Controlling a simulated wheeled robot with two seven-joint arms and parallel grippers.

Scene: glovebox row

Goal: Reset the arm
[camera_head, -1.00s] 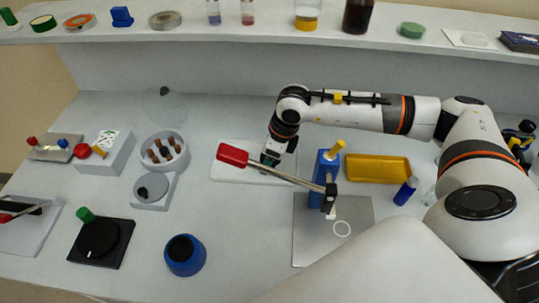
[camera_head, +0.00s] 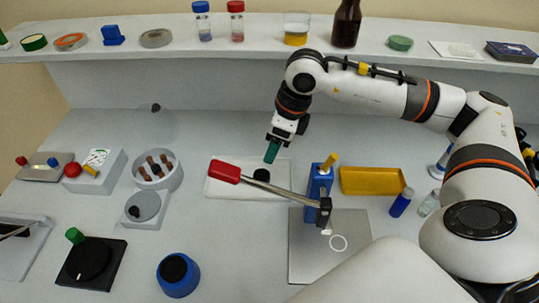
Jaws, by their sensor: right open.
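My right gripper (camera_head: 271,152), with teal fingers, points down over the white board (camera_head: 222,188) at the middle of the bench. It is open and nothing shows between its fingers. A black round piece (camera_head: 262,175) lies on the board just below the fingertips, with a small gap visible. My right arm comes in from the right, raised and bent above the bench. A lever with a red handle (camera_head: 225,171) reaches from a blue post (camera_head: 318,185) across the front of the board. My left gripper is not in view.
A yellow tray (camera_head: 372,181) and a blue bottle (camera_head: 401,203) stand right of the post. A grey plate (camera_head: 305,258) lies in front. Left are a round holder (camera_head: 157,170), a black dial box (camera_head: 90,263) and a blue cup (camera_head: 178,275). A shelf (camera_head: 190,49) with bottles runs behind.

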